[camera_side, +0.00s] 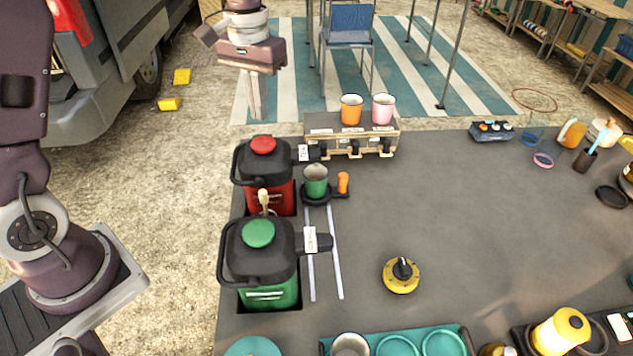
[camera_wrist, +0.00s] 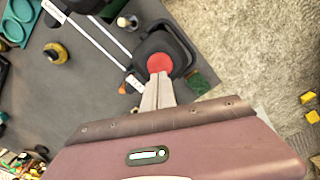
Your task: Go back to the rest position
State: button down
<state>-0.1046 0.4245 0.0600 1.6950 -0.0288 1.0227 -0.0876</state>
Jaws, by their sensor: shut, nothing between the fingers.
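My gripper (camera_side: 256,112) is at the top of the side view, pointing down, with its two fingers together and nothing between them. It hangs in the air above and behind the red dispenser (camera_side: 268,190), apart from it. In the wrist view my gripper (camera_wrist: 163,80) shows with its fingertips in front of the red lid (camera_wrist: 158,62) of that dispenser. No separate marker of a rest position shows in either view.
A green dispenser (camera_side: 262,265) stands in front of the red one.

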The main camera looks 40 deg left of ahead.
jog(key=s+d+r+m+t, duration=0.2)
jog(key=s+d+r+t, duration=0.15)
jog(key=s+r, duration=0.8)
jog(key=s+d+f+m+t, duration=0.1)
jog(key=s+d+f+t, duration=0.1)
jog(key=s, duration=1)
jog(key=shift+s+f, duration=0.4)
jog(key=shift+f, duration=0.2)
